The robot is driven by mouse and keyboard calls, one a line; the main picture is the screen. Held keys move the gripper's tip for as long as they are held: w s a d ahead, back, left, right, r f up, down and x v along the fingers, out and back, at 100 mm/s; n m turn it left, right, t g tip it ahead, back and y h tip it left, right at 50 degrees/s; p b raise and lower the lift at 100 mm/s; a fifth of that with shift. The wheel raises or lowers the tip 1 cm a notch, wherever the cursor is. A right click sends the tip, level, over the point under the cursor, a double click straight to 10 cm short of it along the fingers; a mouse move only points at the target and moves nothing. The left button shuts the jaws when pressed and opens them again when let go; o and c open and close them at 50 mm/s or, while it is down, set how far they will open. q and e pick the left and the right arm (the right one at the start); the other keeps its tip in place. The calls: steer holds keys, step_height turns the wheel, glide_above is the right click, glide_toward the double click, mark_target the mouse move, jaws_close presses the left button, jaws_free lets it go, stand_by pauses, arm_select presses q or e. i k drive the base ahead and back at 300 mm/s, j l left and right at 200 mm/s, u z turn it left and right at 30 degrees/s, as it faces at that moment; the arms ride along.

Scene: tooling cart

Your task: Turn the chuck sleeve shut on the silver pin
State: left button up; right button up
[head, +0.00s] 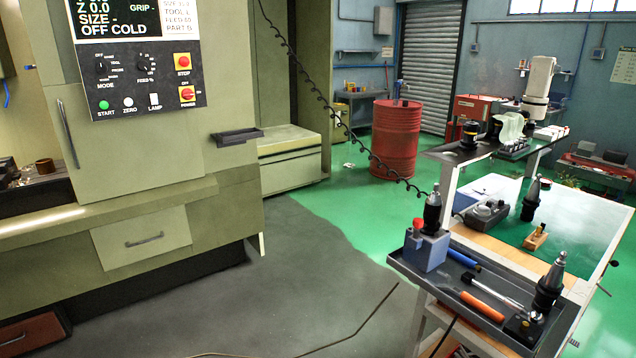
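A black chuck sleeve (432,212) stands upright in a blue block (427,249) at the left of the cart's tray. A short silver tip (434,188) shows at its top, apparently the pin; at this size I cannot tell how tightly the sleeve sits on it. A second black tool holder (548,291) with a grey cone stands on a dark base at the tray's right end. A third (530,202) stands on the surface behind. Neither of my grippers is in view.
The dark tray (457,291) also holds an orange-handled tool (482,306), a silver-and-black tool (490,291) and a blue-handled one (463,259). A green machine fills the left. Grey floor between is mostly clear.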

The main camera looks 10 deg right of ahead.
mark_target(432, 209)
steer(key=z, duration=1.15)
steer(key=i+j+z, duration=0.15)
steer(key=z, duration=0.2)
steer(key=i+j+z, duration=0.1)
steer(key=j+z, duration=0.25)
steer(key=i+j+z, duration=0.1)
steer(key=z, duration=0.25)
steer(key=j+z, duration=0.4)
steer(key=j, duration=0.9)
steer(key=i+j, duration=0.15)
steer(key=j, duration=0.3)
steer(key=z, duration=0.05)
